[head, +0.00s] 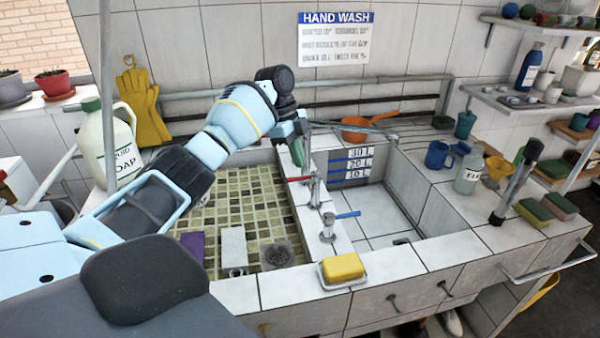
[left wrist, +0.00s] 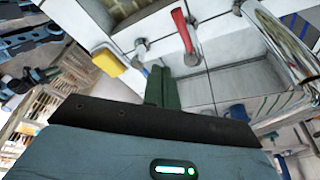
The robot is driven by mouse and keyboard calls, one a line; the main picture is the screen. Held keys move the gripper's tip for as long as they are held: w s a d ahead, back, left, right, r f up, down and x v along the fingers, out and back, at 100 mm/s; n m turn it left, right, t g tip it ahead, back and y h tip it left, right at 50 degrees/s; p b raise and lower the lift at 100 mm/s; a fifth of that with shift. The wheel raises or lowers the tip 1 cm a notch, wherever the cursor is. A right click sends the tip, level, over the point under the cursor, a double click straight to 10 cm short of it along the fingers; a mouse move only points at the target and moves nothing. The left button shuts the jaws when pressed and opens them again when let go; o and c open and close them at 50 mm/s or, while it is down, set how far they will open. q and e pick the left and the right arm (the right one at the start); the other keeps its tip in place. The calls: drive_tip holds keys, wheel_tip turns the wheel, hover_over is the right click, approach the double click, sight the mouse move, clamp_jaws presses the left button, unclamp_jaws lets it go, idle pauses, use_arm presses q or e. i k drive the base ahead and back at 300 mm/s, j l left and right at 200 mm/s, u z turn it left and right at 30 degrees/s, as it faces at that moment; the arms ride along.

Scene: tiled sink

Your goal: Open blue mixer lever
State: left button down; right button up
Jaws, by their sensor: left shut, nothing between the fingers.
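The blue mixer lever (head: 348,215) sits on a chrome tap base (head: 328,232) on the tiled divider between two basins and points right in the head view. A small blue piece (left wrist: 145,72), likely the same lever, shows just left of my fingers in the left wrist view. The red lever (head: 298,179) sits farther back on the divider and also shows in the left wrist view (left wrist: 184,30). My left gripper (head: 298,152) has green fingers, shut and empty, above the back of the divider, behind and left of the blue lever. They also show in the left wrist view (left wrist: 162,88). My right gripper is out of view.
A chrome spout (head: 355,128) extends over the right basin. A yellow sponge (head: 343,268) lies in a dish at the divider's front. A blue mug (head: 438,155) and glass bottle (head: 468,170) stand right. A soap jug (head: 112,140) stands left. The right basin looks empty.

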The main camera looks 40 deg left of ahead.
sight(329, 218)
drive_tip(key=k+l, duration=0.8)
drive_tip(key=l, duration=0.1)
